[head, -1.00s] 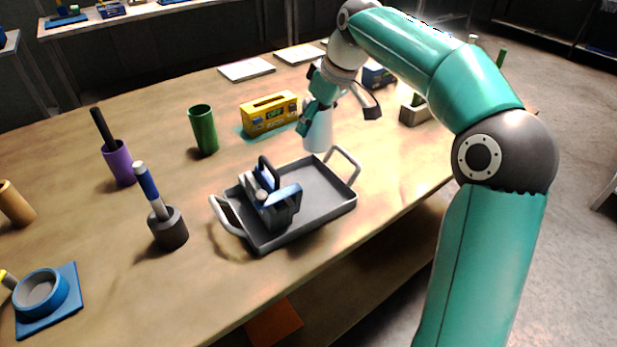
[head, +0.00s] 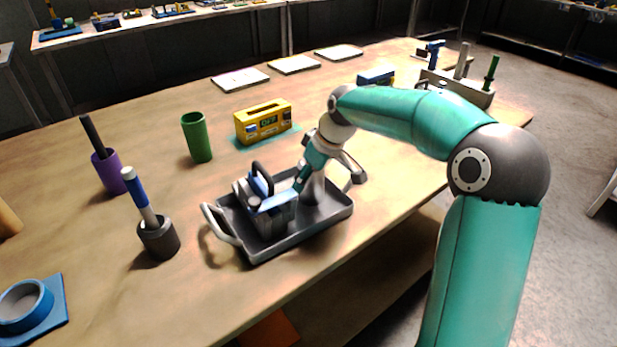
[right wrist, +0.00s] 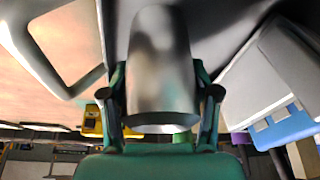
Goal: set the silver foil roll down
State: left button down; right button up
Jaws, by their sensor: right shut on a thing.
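The silver foil roll (head: 313,190) stands about upright within the outline of the grey tray (head: 338,209), on its right part. Whether its lower end touches the tray floor I cannot tell. My right gripper (head: 317,174) is shut on the roll and partly hides its upper part. In the right wrist view the roll (right wrist: 160,65) is between the two fingers of my right gripper (right wrist: 161,88). A blue and grey device with a dark handle (head: 266,208) sits in the left part of the tray, close beside the roll. My left gripper is out of view.
A yellow box (head: 263,123) stands behind the tray on a teal mat. A green cup (head: 197,137), a purple cup (head: 108,173) and a dark holder with a blue-handled tool (head: 158,239) stand left. The table's front edge runs close to the tray.

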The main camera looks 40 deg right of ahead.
jog(key=o, duration=1.3)
jog(key=shift+o, duration=0.2)
jog(key=p+v, duration=0.1)
jog(key=v, duration=1.1)
